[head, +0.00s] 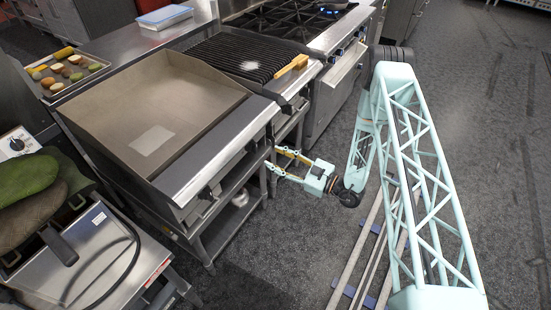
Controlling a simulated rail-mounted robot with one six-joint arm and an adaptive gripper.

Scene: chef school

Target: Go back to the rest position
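My gripper (272,158) is at the middle of the head view, level with the front of the griddle station and pointing left toward it. Its two fingers are apart, and I see nothing between them. The fingertips are close to the front edge of the griddle station; I cannot tell whether they touch it. My pale green lattice arm fills the right side of the view, bent at a dark joint at the top.
The flat griddle (141,105) is left of my gripper. Behind it is a black grill (231,56) with a wooden-handled brush (291,67). A tray of vegetables (91,78) is at upper left. Floor rails (368,255) run below my arm. Open grey floor (480,90) lies right.

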